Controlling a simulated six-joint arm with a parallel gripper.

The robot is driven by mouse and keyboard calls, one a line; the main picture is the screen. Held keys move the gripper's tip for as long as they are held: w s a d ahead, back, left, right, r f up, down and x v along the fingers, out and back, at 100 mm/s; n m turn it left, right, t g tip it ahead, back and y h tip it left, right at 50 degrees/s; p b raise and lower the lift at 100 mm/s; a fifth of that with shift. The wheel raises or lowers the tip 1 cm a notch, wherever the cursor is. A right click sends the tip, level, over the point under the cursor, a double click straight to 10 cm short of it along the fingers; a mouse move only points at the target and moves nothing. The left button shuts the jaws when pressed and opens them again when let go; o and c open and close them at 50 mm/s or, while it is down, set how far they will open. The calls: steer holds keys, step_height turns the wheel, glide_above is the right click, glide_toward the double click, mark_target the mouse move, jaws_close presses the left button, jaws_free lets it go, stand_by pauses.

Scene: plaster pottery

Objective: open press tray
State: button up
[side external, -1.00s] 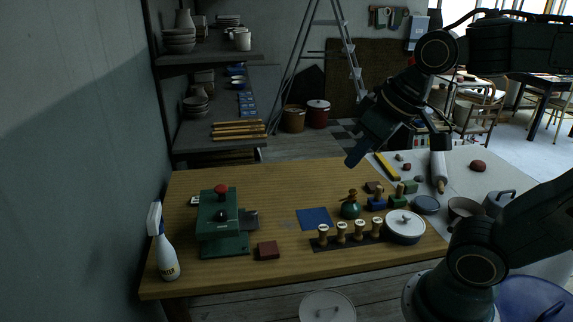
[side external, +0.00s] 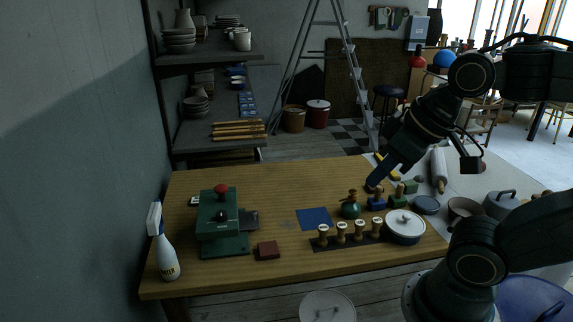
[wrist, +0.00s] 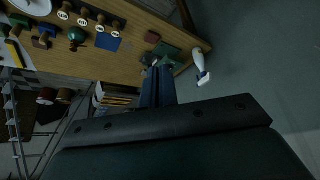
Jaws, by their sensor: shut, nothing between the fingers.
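The green press (side external: 222,235) with a red knob on top stands at the left of the wooden table. A dark flat plate (side external: 249,221), which looks like its tray, shows at the press's right side; I cannot tell how far out it is. My gripper (side external: 373,186) is shut and empty, pointing down over the right part of the table, well apart from the press. In the wrist view the shut fingers (wrist: 158,68) partly cover the press (wrist: 168,50).
A white spray bottle (side external: 164,245) stands left of the press. A dark red block (side external: 268,250) lies just right of it. A blue sheet (side external: 314,218) lies between.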

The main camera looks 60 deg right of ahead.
steer(key=o, duration=0.7)
steer(key=shift+w, duration=0.15)
steer(key=shift+o, duration=0.5)
steer(key=shift+w+r, duration=0.15)
steer(key=shift+w, duration=0.15)
steer(key=w+d+f+n+g, duration=0.1)
steer(key=w+d, duration=0.1)
steer(key=w, duration=0.8)
steer(key=w+d+f+n, duration=0.2)
steer(key=w+d, duration=0.1)
steer(key=w, duration=0.7)
steer(key=w+d+f+y, duration=0.1)
steer(key=w+d+f, duration=0.4)
steer(key=w+f, duration=0.35)
steer(key=n, duration=0.2)
glide_toward(254, 212)
steer(key=d+v, duration=0.1)
steer(key=v, duration=0.5)
steer(key=shift+w+f+y, duration=0.15)
steer(key=shift+w+y, duration=0.15)
steer(key=shift+y, duration=0.1)
steer(key=shift+s+x, duration=0.1)
steer(key=shift+x, duration=3.35)
steer(key=shift+s+x, duration=0.15)
steer(key=shift+x, duration=3.25)
